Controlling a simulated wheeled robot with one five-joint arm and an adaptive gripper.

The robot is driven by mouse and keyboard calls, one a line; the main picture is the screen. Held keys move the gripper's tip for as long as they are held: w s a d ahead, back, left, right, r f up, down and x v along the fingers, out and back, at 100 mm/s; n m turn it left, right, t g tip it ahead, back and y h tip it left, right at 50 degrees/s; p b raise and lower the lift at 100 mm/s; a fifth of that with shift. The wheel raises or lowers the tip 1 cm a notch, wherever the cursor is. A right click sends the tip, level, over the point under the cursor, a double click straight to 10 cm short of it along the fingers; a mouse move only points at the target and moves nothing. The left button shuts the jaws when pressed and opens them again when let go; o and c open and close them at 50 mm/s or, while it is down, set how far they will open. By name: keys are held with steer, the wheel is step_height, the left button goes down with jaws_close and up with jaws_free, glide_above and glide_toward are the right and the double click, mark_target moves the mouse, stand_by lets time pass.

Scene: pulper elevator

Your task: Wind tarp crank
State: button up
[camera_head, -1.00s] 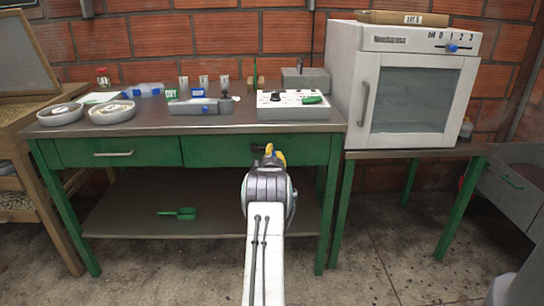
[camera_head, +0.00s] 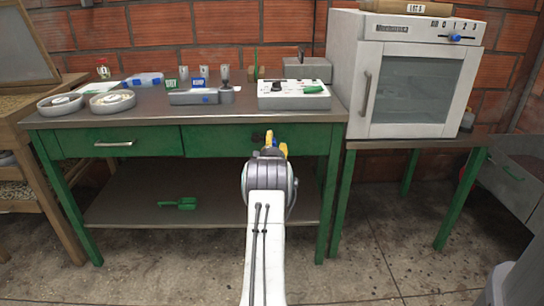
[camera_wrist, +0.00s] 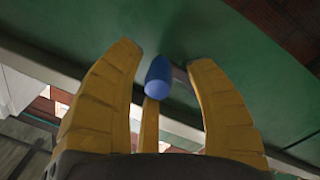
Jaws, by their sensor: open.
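A blue rounded knob (camera_wrist: 157,78) shows in the wrist view between the yellow fingers of my gripper (camera_wrist: 162,56), in front of a green panel. It looks like a crank handle, but I cannot tell whether any finger touches it. The fingers are spread apart. In the head view my gripper (camera_head: 272,146) is at the right-hand drawer front of the green workbench (camera_head: 215,148), with a small blue patch (camera_head: 268,152) beside it. A dark fitting (camera_head: 257,137) shows on the drawer just behind. My wrist hides much of this spot. I cannot make out a tarp.
The bench top holds a white control box (camera_head: 293,101), a grey device (camera_head: 200,97) and two round bowls (camera_head: 110,112). A green scoop (camera_head: 178,204) lies on the lower shelf. A white oven (camera_head: 405,80) stands at right. Floor beneath the oven table is clear.

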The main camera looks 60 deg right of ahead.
steer(key=v, duration=1.1)
steer(key=shift+a, duration=0.1)
